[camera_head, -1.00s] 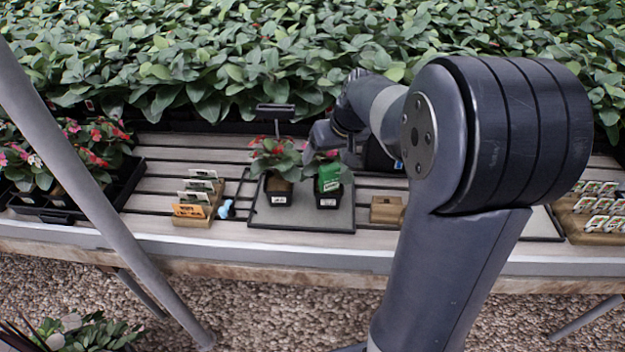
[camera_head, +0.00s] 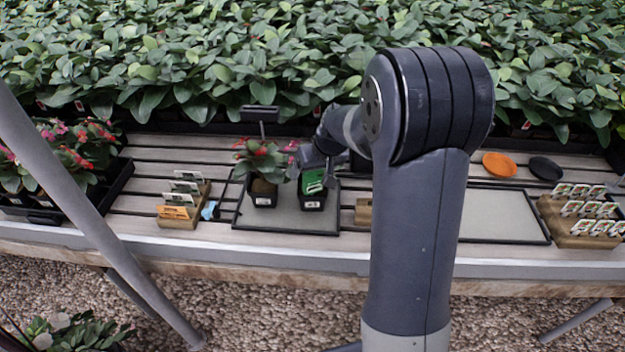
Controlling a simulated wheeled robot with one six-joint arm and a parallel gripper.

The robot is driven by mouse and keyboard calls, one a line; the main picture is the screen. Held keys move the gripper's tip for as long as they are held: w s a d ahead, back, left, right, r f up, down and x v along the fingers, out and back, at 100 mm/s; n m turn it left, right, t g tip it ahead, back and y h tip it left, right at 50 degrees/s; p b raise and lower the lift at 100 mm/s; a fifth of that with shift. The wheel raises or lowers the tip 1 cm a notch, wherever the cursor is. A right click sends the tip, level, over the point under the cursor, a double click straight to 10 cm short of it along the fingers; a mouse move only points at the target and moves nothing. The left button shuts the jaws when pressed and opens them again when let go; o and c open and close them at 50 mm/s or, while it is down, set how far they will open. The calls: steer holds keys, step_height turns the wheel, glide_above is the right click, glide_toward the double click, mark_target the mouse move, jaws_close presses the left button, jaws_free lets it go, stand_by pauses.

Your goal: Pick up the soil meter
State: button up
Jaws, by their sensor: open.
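A green item with white markings (camera_head: 312,181) stands in the right-hand small black pot (camera_head: 313,201); it may be the soil meter, but it is too small to be sure. A dark flat head on a thin upright stem (camera_head: 260,113) rises behind the left-hand pot (camera_head: 264,197), which holds a red-flowered plant (camera_head: 262,158). My gripper (camera_head: 318,164) is open, just above and close to the green item. My wrist partly hides the fingertips, and I cannot tell whether they touch it.
Both pots stand on a grey tray (camera_head: 285,219) on the slatted bench. A wooden label holder (camera_head: 182,222) and a small blue item (camera_head: 209,210) lie left. Orange (camera_head: 499,165) and black (camera_head: 546,168) saucers and a rack of cards (camera_head: 580,235) are right. Dense leaves line the back.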

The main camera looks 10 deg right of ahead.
steer(key=c, duration=1.2)
steer(key=shift+c, duration=0.3)
steer(key=shift+r, duration=0.1)
step_height(320, 180, up, 10)
steer(key=shift+f, duration=0.1)
steer(key=shift+s+d+r+p, duration=0.1)
steer(key=shift+d+r+p, duration=0.1)
steer(key=shift+r+p, duration=1.05)
steer(key=shift+w+d+r+p, duration=0.1)
steer(key=shift+d+r+p, duration=0.1)
steer(key=shift+r+p, duration=1.1)
steer(key=shift+s+d+r+p, duration=0.15)
steer(key=shift+r+p, duration=0.6)
steer(key=shift+r, duration=0.95)
